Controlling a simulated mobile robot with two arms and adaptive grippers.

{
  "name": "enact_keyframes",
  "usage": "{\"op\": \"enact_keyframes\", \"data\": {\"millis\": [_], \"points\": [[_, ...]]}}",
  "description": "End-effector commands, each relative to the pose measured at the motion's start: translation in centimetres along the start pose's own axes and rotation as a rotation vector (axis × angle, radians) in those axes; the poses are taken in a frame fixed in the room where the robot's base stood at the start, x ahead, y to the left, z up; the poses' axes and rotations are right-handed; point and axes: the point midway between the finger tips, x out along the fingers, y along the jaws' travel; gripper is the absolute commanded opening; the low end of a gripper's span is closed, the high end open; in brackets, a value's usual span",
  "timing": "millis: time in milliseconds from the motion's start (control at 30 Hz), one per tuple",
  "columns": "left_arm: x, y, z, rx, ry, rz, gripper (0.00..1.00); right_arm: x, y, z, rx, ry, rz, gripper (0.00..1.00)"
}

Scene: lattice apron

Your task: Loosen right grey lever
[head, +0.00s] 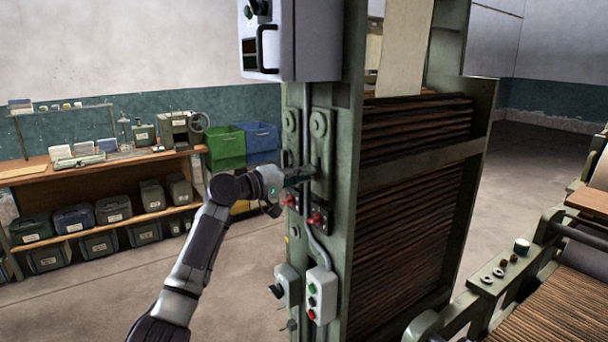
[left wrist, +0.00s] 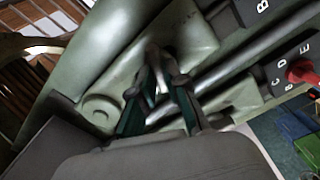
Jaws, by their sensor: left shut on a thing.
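My left gripper (head: 303,174) reaches the green machine frame (head: 338,230) at the panel below the grey box. In the left wrist view its two teal-lined fingers (left wrist: 160,92) are closed around a grey lever (left wrist: 155,62) on a pale green plate. The fingers hide part of the lever. In the head view the gripper and its small scale hide most of that lever, so its exact angle cannot be told. My right gripper is not in view.
Red knobs (head: 315,219) on black lettered plates sit just below the gripper. A conduit runs down to a push-button box (head: 321,295). A grey cabinet (head: 290,40) hangs above. A wooden workbench (head: 100,170) stands at the left, with open floor before it.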

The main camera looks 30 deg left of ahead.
Motion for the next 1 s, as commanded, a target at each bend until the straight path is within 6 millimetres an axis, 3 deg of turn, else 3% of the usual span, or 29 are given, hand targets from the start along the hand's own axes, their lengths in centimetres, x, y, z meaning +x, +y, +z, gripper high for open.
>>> {"op": "enact_keyframes", "data": {"millis": [200,233,367,767,1000], "points": [[-0.1,0.2,-0.3,0.002,0.008,0.004,0.00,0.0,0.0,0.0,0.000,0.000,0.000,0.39],[-0.1,0.2,-0.3,0.002,0.008,0.004,0.17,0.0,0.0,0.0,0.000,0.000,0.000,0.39],[-0.1,0.1,-0.2,0.002,0.006,0.003,0.38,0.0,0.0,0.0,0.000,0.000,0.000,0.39],[-0.7,-0.1,-0.1,0.002,0.002,-0.001,0.39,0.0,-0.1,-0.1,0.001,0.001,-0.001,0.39],[-5.2,-0.1,0.0,0.005,0.002,-0.004,0.39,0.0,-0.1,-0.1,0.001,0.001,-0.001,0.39]]}}
